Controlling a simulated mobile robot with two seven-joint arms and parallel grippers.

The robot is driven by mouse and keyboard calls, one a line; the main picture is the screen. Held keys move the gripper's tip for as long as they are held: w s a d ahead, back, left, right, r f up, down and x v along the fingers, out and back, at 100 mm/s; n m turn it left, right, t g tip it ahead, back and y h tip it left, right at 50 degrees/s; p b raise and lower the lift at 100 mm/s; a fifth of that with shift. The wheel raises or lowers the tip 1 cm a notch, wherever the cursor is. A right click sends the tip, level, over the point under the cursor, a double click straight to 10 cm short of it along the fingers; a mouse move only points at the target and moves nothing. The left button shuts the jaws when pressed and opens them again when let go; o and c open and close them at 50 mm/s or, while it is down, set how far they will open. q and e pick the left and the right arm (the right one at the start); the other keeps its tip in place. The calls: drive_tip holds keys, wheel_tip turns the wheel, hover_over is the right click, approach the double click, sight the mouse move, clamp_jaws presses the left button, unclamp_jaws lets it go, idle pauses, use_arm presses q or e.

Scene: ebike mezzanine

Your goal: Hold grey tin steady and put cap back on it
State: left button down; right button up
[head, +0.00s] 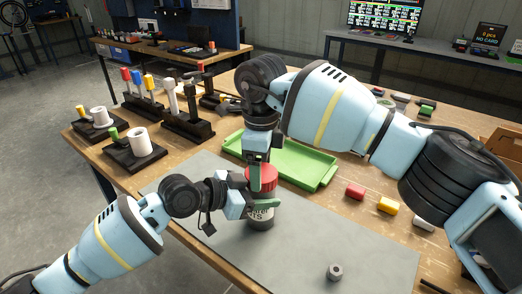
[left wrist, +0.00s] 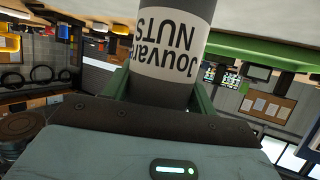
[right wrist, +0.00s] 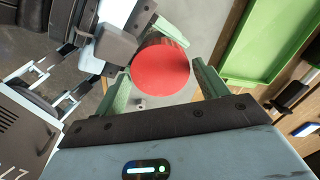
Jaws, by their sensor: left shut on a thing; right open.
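The grey tin (head: 261,221) stands upright on the grey mat, its white label reading "Jouvara NUTS" upside down in the left wrist view (left wrist: 172,50). The red cap (head: 268,182) sits at the top of the tin; whether it is fully seated I cannot tell. It shows as a red disc in the right wrist view (right wrist: 160,70). My left gripper (head: 250,207) is shut on the tin's side, with green fingers on both sides. My right gripper (head: 262,178) points down from above, open, its fingers on either side of the cap; contact is not clear.
The grey mat (head: 370,255) is mostly bare, with a small grey ring-shaped part (head: 335,271) at the front. A green tray (head: 300,165) lies behind the tin. Black stands with pegs (head: 187,122) fill the left.

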drive_tip(key=shift+f, duration=0.85)
drive_tip(key=c, duration=0.7)
drive_tip(key=o, duration=1)
drive_tip(key=shift+r, duration=0.1)
drive_tip(key=shift+r, duration=2.2)
drive_tip(key=o, duration=0.3)
drive_tip(key=shift+r, duration=0.1)
wheel_tip(320, 180, up, 12)
